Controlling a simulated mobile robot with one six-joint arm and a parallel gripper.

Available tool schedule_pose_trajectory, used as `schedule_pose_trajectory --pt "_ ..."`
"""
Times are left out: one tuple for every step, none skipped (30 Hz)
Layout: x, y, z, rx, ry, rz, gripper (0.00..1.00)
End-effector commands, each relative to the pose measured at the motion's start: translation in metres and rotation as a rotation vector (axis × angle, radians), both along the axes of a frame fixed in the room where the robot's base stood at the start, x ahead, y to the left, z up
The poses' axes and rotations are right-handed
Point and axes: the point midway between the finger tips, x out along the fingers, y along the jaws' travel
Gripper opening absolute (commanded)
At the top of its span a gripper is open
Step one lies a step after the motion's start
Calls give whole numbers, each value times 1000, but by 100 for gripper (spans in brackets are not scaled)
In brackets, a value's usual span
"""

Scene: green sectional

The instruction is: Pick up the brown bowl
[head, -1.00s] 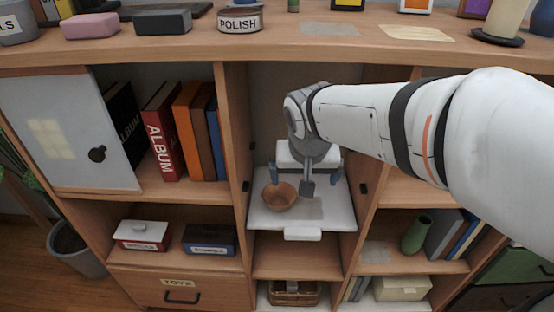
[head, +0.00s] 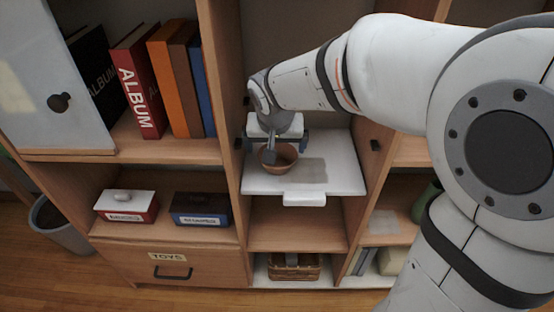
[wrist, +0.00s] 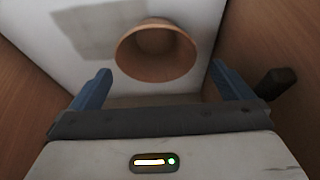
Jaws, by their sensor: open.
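The brown bowl (head: 284,163) stands upright on a white pull-out shelf (head: 338,180) in the middle compartment of the wooden unit. In the wrist view the bowl (wrist: 156,50) lies ahead of the fingertips, roughly centred between them. My gripper (wrist: 158,80) is open and empty, with one blue finger at each side of the picture. In the head view my gripper (head: 275,147) hangs above and around the bowl's near area and hides part of its left side. I cannot tell its exact height over the bowl.
Wooden dividers flank the compartment closely; a dark knob (wrist: 274,84) sticks out at the right in the wrist view. Books, such as a red album (head: 138,85), stand to the left. Two small boxes (head: 127,205) (head: 202,209) are lower left. A wicker basket (head: 294,267) sits below.

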Motion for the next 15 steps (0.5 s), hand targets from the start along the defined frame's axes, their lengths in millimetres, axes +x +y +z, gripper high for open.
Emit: schedule_pose_trajectory --pt "1 -1 -6 0 2 -1 100" --pt "2 -2 -10 -1 2 -2 100" --pt "3 -3 -16 -1 2 -2 100" --pt "4 -3 -21 -1 2 -2 100" --pt "6 -4 -26 0 2 -1 100" --pt "7 -5 -32 -1 3 -2 100" --pt "9 -5 -37 -1 3 -2 100" --pt "11 -5 -40 -1 3 -2 100" --pt "13 -5 -44 0 2 -1 100" --pt "14 -5 -46 0 2 -1 100" --pt "15 -5 -47 -1 1 -1 100" --pt "16 -5 -48 -1 1 -1 100" --pt "16 -5 -47 -1 1 -1 100" --pt "16 -5 -47 0 0 -1 100" --pt "16 -5 -46 0 0 0 100"
